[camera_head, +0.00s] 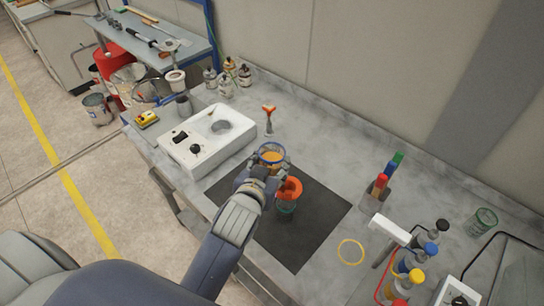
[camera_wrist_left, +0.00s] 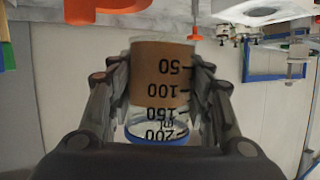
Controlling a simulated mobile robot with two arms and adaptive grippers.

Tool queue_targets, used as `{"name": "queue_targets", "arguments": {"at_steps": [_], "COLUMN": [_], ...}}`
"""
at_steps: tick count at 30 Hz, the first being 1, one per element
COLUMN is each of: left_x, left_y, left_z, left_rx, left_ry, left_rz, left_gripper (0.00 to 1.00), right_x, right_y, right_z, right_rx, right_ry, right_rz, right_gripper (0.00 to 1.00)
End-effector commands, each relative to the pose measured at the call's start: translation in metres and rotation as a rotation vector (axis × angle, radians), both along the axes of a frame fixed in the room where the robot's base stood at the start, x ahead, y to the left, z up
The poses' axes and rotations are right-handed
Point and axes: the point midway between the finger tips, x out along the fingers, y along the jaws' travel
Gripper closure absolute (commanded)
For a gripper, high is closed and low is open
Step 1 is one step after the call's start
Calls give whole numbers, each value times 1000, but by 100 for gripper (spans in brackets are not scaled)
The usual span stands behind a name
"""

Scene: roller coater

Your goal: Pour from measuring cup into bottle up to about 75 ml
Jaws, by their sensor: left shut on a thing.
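My left gripper (camera_head: 262,172) is shut on a clear measuring cup (camera_head: 271,151) with a blue rim, held just behind the funnel. In the left wrist view, which is upside down, the fingers (camera_wrist_left: 160,95) press both sides of the cup (camera_wrist_left: 162,124). Its orange-brown liquid (camera_wrist_left: 150,72) reaches between the 100 and 150 marks, and the cup looks about upright. An orange funnel (camera_head: 290,188) sits on a dark green bottle (camera_head: 286,210) on the black mat. The bottle's fill level cannot be told. My right gripper is not in view.
A white hotplate-like device (camera_head: 207,140) stands left of the black mat (camera_head: 318,222). A rack with coloured handles (camera_head: 380,184) and several capped bottles (camera_head: 414,262) stand at the right. An orange-topped tool (camera_head: 269,117) stands behind. The mat's right part is clear.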

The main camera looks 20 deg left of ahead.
Motion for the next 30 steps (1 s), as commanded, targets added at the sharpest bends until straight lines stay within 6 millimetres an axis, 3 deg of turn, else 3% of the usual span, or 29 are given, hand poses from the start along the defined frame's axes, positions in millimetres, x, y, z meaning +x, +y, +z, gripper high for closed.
{"name": "queue_targets", "arguments": {"at_steps": [12, 30], "left_x": [0, -1], "left_y": [13, 19], "left_z": [-8, -27], "left_rx": [335, 576], "left_ry": [23, 43], "left_rz": [-1, 0], "left_gripper": [82, 82], "right_x": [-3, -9], "right_y": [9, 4], "right_z": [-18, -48], "right_rx": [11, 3], "right_ry": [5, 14], "right_rz": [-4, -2], "right_gripper": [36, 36]}}
